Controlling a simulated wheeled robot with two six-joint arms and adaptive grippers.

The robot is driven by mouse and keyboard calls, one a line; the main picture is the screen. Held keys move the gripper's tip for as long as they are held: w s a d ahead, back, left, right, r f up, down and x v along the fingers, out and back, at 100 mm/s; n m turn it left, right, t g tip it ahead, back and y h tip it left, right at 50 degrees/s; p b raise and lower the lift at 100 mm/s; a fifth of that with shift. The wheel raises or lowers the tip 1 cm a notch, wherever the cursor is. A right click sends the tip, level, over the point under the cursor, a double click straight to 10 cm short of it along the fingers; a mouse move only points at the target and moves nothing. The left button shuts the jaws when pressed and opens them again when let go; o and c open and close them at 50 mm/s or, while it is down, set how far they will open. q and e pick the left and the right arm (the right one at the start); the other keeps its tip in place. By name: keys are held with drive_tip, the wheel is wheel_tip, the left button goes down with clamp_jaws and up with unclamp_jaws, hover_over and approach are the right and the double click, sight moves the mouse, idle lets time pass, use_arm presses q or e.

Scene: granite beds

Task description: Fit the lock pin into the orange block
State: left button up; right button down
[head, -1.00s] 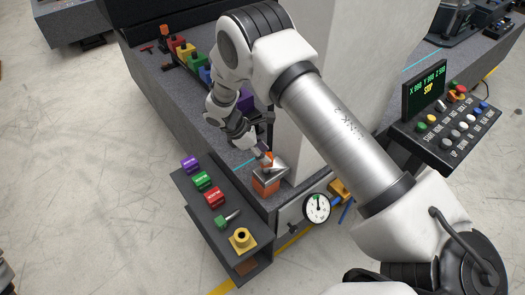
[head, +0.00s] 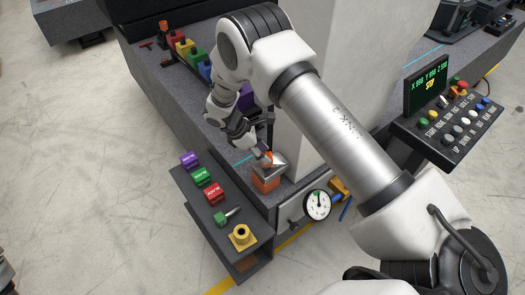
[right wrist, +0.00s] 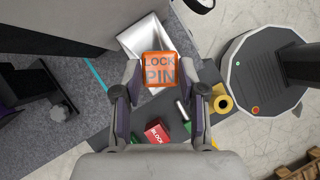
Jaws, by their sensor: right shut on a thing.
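My right gripper (head: 262,152) is shut on the lock pin, whose orange head (right wrist: 158,70) reads LOCK PIN between the fingers (right wrist: 160,85) in the right wrist view. A bit of the orange head also shows at the fingertips in the head view (head: 267,158). The orange block (head: 265,182) stands at the granite bed's near corner, with a silver angled top (head: 276,163). The silver part also shows behind the pin in the right wrist view (right wrist: 148,38). The pin is above or at this top; its shank and the hole are hidden. My left gripper is not in view.
A dark shelf (head: 222,238) beside the bed holds purple (head: 189,160), green (head: 201,177) and red (head: 214,194) blocks, a green-handled pin (head: 222,219) and a yellow collar (head: 242,237). A pale column (head: 310,130) stands close behind the block. A dial gauge (head: 317,205) is on the front.

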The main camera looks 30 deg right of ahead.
drive_tip(key=shift+f+b, duration=0.75)
drive_tip(key=shift+f, duration=0.4)
drive_tip(key=c, duration=0.6)
unclamp_jaws()
drive_tip(key=p+v, duration=0.2)
drive_tip(key=v, duration=0.3)
drive_tip(key=shift+r+p, duration=0.1)
drive_tip(key=shift+p, duration=0.3)
